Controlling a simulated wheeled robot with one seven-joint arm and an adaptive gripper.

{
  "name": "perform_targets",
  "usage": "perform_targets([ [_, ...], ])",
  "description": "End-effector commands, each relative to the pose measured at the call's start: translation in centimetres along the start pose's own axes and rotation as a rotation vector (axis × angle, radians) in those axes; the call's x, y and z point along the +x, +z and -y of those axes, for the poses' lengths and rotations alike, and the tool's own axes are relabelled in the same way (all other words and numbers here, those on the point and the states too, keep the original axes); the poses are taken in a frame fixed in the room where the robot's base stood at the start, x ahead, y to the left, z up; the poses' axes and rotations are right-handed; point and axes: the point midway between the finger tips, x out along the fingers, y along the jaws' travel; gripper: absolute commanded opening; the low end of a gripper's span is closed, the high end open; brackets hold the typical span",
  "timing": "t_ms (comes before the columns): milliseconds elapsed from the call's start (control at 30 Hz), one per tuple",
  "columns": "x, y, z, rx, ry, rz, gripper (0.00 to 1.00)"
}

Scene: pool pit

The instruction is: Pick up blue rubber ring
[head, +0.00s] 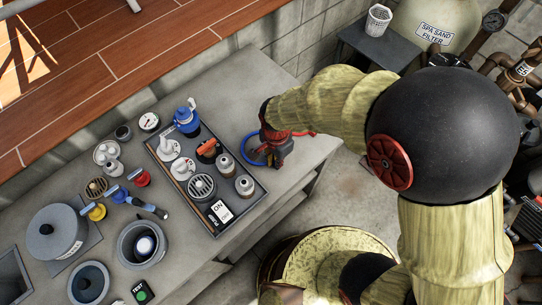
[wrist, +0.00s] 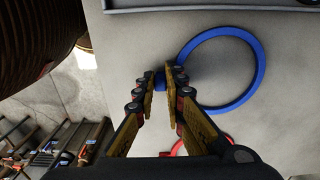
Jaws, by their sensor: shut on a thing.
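The blue rubber ring (wrist: 261,66) lies at the grey bench top in the wrist view. My gripper (wrist: 162,78) has its two fingers closed around the ring's left side, with a bit of blue showing between the fingertips. In the head view my gripper (head: 274,150) is over the right end of the bench, and the ring's left arc (head: 249,155) shows beside it. I cannot tell whether the ring touches the bench.
A grey tray (head: 226,228) with bottles, gauges and a blue-topped item stands just left of my gripper. Several valves, pots and a lidded drum (head: 56,232) fill the bench further left. The bench (head: 290,185) ends close to the right of my gripper. A red ring (wrist: 180,148) shows below the fingers.

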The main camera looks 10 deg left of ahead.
Motion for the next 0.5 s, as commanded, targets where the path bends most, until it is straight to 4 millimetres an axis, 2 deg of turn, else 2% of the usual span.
perform_targets([
  [167, -1.4, 0.0, 0.1, 0.0, -0.002, -0.001, 0.0],
  [300, -3.5, 0.1, 0.0, -0.001, -0.003, -0.001, 0.0],
  [500, -7.1, 3.1, -1.0, -0.005, -0.005, -0.001, 0.0],
])
